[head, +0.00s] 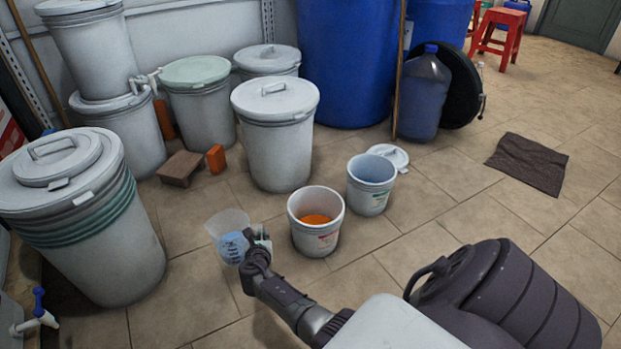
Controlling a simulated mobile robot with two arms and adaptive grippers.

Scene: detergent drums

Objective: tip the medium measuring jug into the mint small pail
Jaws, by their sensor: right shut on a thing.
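My right gripper (258,243) is shut on the medium measuring jug (229,230), a small clear cup with a blue patch in its lower part. I cannot tell whether the blue is liquid or marking. The jug is held left of the two small pails, apart from both. The farther small pail (369,196), pale with a bluish inside and a green label, fits the mint one best; it stands open and upright. The nearer small pail (314,240) has a red label and orange contents. My left gripper is out of view.
A white lid (388,156) lies behind the pails. Large lidded drums (277,145) stand at the back and a big one (95,235) at left. An orange block (216,159) and brown block (180,168) lie between them. A dark mat (527,164) lies on open floor at right.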

